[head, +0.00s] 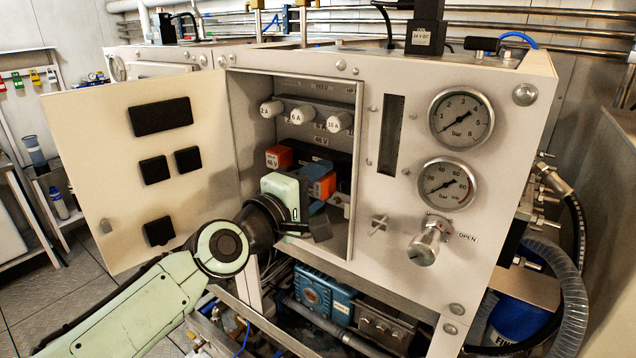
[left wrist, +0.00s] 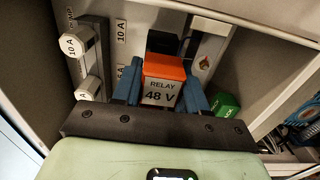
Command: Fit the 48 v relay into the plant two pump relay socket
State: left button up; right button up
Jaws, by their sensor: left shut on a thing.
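The 48 V relay (left wrist: 163,82) is an orange block with a white "RELAY 48 V" label. The blue fingers of my left gripper (left wrist: 160,98) are shut on its two sides. In the head view the left gripper (head: 314,187) reaches into the open cabinet, and the orange of the held relay (head: 326,185) shows by its fingers. Another orange relay marked 48 V (head: 279,157) sits further left in the cabinet. Dark parts lie behind the held relay; I cannot make out the socket or whether the relay touches it. My right gripper is not in view.
The cabinet door (head: 150,150) stands open on the left. Three fuse holders (head: 301,115) stick out above the gripper. The gauge panel (head: 395,200) bounds the opening on the right. A green block (left wrist: 225,104) lies right of the fingers in the wrist view.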

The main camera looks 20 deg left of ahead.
aim_at(329, 176)
pick_arm(q)
jog(key=shift+w+d, duration=0.1)
jog(key=shift+w, duration=0.1)
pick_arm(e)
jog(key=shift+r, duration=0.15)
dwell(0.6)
pick_arm(q)
jog(key=shift+w+d, duration=0.1)
jog(key=shift+w, duration=0.2)
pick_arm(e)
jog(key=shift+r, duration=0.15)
pick_arm(q)
jog(key=shift+p+x, duration=0.7)
jog(key=shift+x, duration=0.4)
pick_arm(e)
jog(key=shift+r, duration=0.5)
pick_arm(q)
jog(key=o, duration=1.2)
jog(key=shift+w, duration=0.1)
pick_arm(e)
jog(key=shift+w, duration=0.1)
